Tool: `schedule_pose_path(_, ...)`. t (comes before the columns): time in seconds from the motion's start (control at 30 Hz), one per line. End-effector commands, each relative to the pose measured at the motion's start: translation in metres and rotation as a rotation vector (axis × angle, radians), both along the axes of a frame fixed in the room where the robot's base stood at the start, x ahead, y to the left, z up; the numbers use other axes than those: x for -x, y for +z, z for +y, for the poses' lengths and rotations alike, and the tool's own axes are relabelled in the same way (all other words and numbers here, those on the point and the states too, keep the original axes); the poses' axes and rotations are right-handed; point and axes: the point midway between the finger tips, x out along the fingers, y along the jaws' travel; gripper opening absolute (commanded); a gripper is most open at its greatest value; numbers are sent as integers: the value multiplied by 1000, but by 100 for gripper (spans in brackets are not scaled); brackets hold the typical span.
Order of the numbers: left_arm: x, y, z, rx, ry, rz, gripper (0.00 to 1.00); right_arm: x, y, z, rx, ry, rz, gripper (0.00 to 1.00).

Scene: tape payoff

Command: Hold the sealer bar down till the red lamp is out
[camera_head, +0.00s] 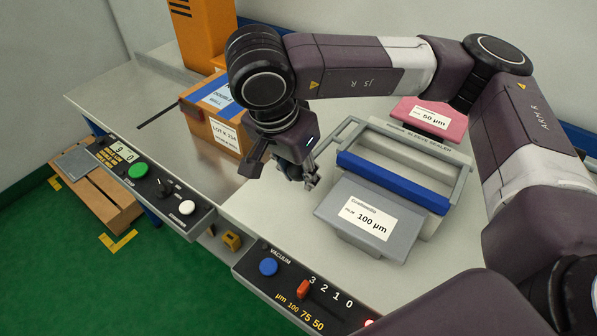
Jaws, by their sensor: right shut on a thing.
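The sleeve sealer (432,146) stands on the grey worktop, with a blue bar (392,183) across its front and a grey sealer bar frame (345,132) at its left. My right gripper (290,176) is at the left end of that frame, shut on the sealer bar. Its fingers are dark and the exact grip is hard to see. A small red lamp (369,322) shows at the right end of the vacuum panel and looks lit; my right arm hides the part beside it. My left gripper is not in view.
A grey box (370,218) labelled 100 µm sits in front of the sealer. A pink 50 µm box (433,117) is behind. A cardboard carton (212,128) stands left of my gripper. The vacuum panel (290,284) and another control panel (147,182) line the front edge.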

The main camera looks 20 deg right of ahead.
Motion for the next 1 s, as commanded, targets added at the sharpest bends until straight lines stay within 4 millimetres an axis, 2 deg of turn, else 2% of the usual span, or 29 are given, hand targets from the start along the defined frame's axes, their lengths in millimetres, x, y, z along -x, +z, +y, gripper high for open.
schedule_pose_path(0.23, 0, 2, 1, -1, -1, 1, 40, 0, 4, -1, 3, -3, 0, 19)
schedule_pose_path(0.43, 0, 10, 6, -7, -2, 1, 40, -1, 21, -2, 1, -3, -2, 18)
schedule_pose_path(0.6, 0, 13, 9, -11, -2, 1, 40, -1, 27, -2, 2, -2, 1, 18)
schedule_pose_path(1.0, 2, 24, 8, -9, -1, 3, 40, -3, 51, -5, 0, 0, 0, 19)
